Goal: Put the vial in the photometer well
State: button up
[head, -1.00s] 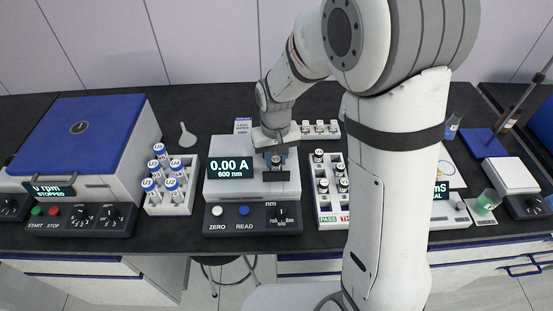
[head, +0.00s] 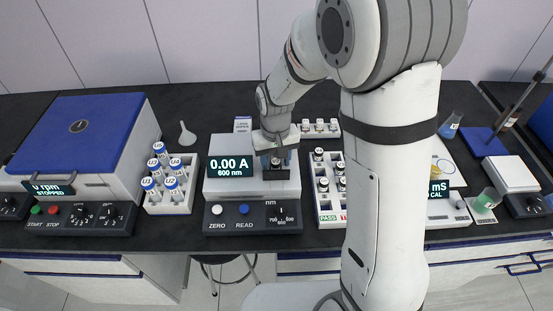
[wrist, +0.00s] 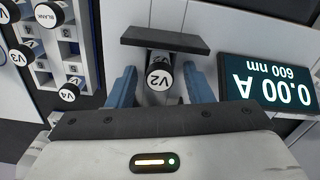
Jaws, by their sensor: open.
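The vial (wrist: 160,76) has a black cap marked V2 and stands upright between my fingers in the wrist view. In the head view the vial (head: 275,161) shows small and dark at the photometer's well. My gripper (wrist: 160,92) is open, with one blue finger on each side of the cap and a gap to both. The photometer (head: 215,190) reads 0.00 A, 600 nm. The dark plate of its well (head: 276,175) is just in front of the vial. The vial's lower part is hidden, so how deep it sits cannot be told.
A white rack (head: 325,208) with black-capped vials stands right of the photometer; it also shows in the wrist view (wrist: 80,50). A rack of blue-capped tubes (head: 158,208) and a blue-lidded centrifuge (head: 85,125) stand to the left. A row of vials (head: 319,134) is behind.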

aim_at(276, 161)
notch_tip(276, 161, up, 12)
jog(key=s+d+r+m+t, duration=0.1)
jog(key=s+d+r, duration=0.1)
jog(key=s+d, duration=0.4)
jog(key=s+d+r+m+t, duration=0.1)
jog(key=s+d+t, duration=0.1)
jog(key=s+d, duration=0.5)
jog(key=s, duration=0.3)
jog(key=shift+s+d+r+m, duration=0.25)
jog(key=shift+r+m, duration=0.05)
jog(key=shift+r, duration=0.05)
jog(key=shift+c, duration=0.3)
dwell(0.4)
